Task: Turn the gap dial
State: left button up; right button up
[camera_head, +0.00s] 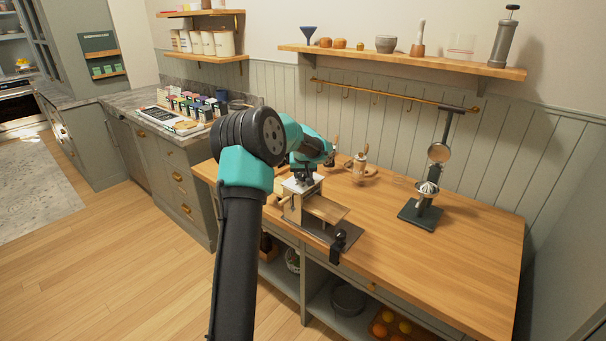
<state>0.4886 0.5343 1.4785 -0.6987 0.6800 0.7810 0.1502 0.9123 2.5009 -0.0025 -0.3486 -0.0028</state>
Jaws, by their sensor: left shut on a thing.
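A pasta machine (303,203) with a pale metal body stands on the wooden worktop (420,262). A wooden board (326,209) slopes from its front, and a small handle sticks out at its left side. My left gripper (303,179) comes down at the top of the machine. Its jaws are closed on a small part there, seemingly the gap dial; the jaws hide most of that part, so its setting cannot be read. My right gripper is not in view.
A dark clamp (338,246) sits at the worktop's front edge. A dark stand press (425,207) is to the right, and wooden utensils (359,167) are behind. A shelf (400,60) and hook rail (390,95) run along the wall. The worktop's right front is clear.

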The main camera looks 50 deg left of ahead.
pick_arm(q)
jog(key=shift+n+g, duration=0.3)
jog(key=shift+n, duration=0.7)
jog(key=shift+y, duration=0.3)
jog(key=o, duration=0.9)
jog(key=shift+r, duration=0.1)
jog(key=v, duration=1.7)
jog(key=shift+r, duration=0.1)
